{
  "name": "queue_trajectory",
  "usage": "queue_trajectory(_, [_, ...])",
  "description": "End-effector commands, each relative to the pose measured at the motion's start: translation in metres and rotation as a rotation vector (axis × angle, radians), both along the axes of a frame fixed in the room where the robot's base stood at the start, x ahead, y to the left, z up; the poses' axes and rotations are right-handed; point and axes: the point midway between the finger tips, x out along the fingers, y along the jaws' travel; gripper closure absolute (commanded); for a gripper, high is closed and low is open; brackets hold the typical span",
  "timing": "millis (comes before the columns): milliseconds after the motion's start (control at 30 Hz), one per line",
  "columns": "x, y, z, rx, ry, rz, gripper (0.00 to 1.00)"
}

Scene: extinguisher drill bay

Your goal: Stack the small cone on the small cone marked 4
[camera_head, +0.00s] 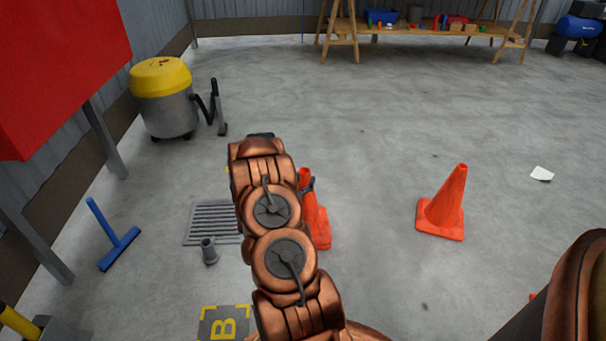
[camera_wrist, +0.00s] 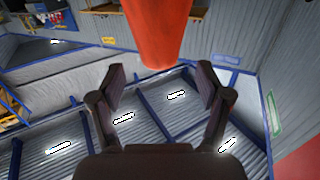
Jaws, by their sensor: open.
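My gripper (camera_wrist: 162,78) is open, with a finger on each side in the wrist view. An orange cone (camera_wrist: 157,28) is at the top of that view, its narrow end pointing down toward the gap between the fingers; neither finger touches it. In the head view my arm partly hides an orange cone (camera_head: 319,228) on the floor, and my gripper is mostly hidden there. Another orange cone (camera_head: 443,205) stands upright on the floor to the right. I see no number on either cone. A small orange piece (camera_head: 533,296) shows beside my body at lower right.
A floor drain (camera_head: 208,222), a small grey pipe piece (camera_head: 209,251) and a blue squeegee (camera_head: 118,245) lie left of my arm. A yellow-topped vacuum (camera_head: 165,100) stands behind them. A floor mark B (camera_head: 222,325) is in front. A white paper (camera_head: 542,173) lies at right.

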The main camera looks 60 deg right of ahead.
Motion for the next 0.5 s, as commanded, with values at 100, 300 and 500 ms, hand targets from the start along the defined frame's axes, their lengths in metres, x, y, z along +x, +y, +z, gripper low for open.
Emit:
queue_trajectory(100, [-0.005,0.023,-0.002,0.005,0.004,0.003,0.23])
queue_trajectory(300, [-0.013,0.053,-0.001,0.004,0.002,0.002,0.23])
queue_trajectory(500, [-0.018,0.070,0.000,0.003,0.000,0.002,0.23])
